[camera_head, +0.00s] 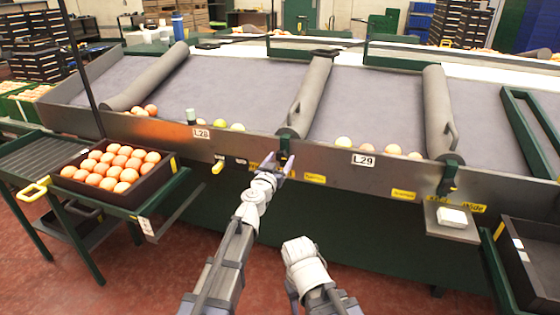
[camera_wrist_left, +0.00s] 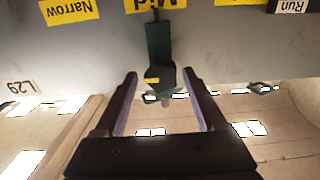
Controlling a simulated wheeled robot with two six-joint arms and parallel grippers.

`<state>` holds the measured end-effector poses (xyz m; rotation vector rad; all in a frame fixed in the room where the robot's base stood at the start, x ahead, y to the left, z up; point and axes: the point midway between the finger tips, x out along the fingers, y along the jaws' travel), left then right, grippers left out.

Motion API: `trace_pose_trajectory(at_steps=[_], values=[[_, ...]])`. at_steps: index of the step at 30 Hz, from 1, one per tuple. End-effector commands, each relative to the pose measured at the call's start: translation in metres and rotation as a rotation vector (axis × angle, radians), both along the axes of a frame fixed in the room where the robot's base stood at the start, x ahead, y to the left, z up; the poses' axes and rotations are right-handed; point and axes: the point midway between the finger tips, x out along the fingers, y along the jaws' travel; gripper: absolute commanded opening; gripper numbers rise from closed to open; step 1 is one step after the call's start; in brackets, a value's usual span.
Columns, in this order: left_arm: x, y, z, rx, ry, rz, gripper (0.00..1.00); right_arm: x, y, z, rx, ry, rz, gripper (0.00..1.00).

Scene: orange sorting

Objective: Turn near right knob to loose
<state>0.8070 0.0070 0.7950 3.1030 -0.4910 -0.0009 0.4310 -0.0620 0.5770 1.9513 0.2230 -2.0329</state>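A dark green lever-like knob (camera_wrist_left: 159,45) with a black end and a yellow mark hangs on the metal front rail, under yellow labels reading Mid and Narrow in the left wrist view. My left gripper (camera_wrist_left: 159,73) is open, its two fingers on either side of the knob's end; I cannot tell whether they touch it. In the head view my left gripper (camera_head: 275,165) is at the rail below the middle roller divider. A similar dark green knob (camera_head: 447,178) sits at the foot of the right divider. My right arm is low at the front; its fingers are unclear.
The grey sorting table's front rail (camera_head: 340,180) runs across the view. Oranges rest behind it near L28 and L29. A dark crate of oranges (camera_head: 72,172) stands at left. A small shelf with a white box (camera_head: 451,217) and an empty dark crate (camera_head: 527,262) are at right.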

Motion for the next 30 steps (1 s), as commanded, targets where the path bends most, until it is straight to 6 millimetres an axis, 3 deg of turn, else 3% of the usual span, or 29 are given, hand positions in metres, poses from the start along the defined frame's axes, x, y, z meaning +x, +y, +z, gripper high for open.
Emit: trace_pose_trajectory(at_steps=[2,18,30], values=[[-0.0001,0.0000,0.0000,0.000,0.000,0.000,0.63,0.0000,0.0000,0.0000,0.000,0.000,0.000,0.50],[-0.0002,0.0001,0.0000,0.000,0.000,0.000,0.02,0.0000,0.0000,0.0000,0.000,0.000,0.000,0.50],[-0.0002,0.0002,0.0002,-0.064,0.021,0.000,0.00,0.0000,0.0000,0.0002,0.000,0.000,0.000,0.50]])
